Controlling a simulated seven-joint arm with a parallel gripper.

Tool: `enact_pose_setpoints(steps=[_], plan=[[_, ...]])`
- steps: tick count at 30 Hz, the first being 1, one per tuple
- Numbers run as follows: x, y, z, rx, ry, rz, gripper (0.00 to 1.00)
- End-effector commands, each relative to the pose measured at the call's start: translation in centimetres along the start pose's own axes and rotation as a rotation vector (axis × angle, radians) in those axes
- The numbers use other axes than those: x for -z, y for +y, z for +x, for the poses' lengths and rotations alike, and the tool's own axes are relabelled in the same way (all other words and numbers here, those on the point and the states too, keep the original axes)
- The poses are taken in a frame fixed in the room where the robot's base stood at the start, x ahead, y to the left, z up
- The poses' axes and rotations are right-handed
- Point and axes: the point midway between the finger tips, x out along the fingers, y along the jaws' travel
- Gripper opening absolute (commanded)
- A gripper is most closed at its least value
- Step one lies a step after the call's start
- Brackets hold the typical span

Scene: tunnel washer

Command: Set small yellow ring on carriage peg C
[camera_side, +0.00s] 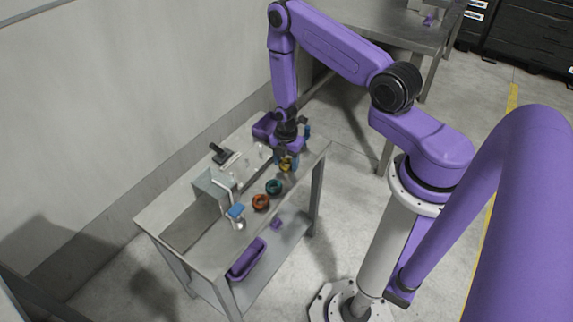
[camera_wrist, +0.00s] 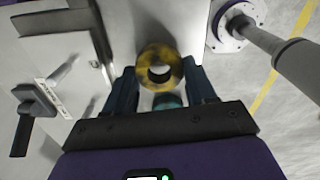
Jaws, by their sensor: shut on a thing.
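My gripper (camera_wrist: 160,78) is shut on the small yellow ring (camera_wrist: 160,66), which sits between its two dark teal fingers. In the side view the yellow ring (camera_side: 286,164) shows under my gripper (camera_side: 285,158), over the right part of the table. Pale upright pegs (camera_side: 247,161) stand left of my gripper in the side view. In the wrist view one pale peg (camera_wrist: 64,72) shows at left, beside a small label strip. Which peg is C cannot be read. The yellow ring is apart from these pegs.
A teal ring (camera_side: 274,187) and an orange ring (camera_side: 261,202) lie on the table (camera_side: 212,245) in front. A metal box (camera_side: 211,187), a black handle (camera_side: 219,152) and a blue part (camera_side: 236,211) stand left. A purple bin (camera_side: 247,259) is on the lower shelf.

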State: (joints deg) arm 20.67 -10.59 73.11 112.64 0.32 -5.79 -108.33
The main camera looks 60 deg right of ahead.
Motion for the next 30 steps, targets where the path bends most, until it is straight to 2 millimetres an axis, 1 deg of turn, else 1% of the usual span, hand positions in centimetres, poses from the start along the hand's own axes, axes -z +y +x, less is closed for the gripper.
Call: enact_pose_setpoints(steps=[1,9,15,19,23,30], plan=[[0.0,0.1,-0.8,-0.002,-0.001,0.000,0.26],[0.0,0.1,-5.2,-0.003,0.000,0.000,0.26],[0.0,0.0,-7.3,-0.001,0.000,0.000,0.26],[-0.1,0.4,-8.0,-0.001,0.000,0.000,0.26],[-0.5,2.3,-8.1,-0.003,-0.002,-0.001,0.26],[-1.4,7.5,-8.4,-0.004,-0.003,0.000,0.26]])
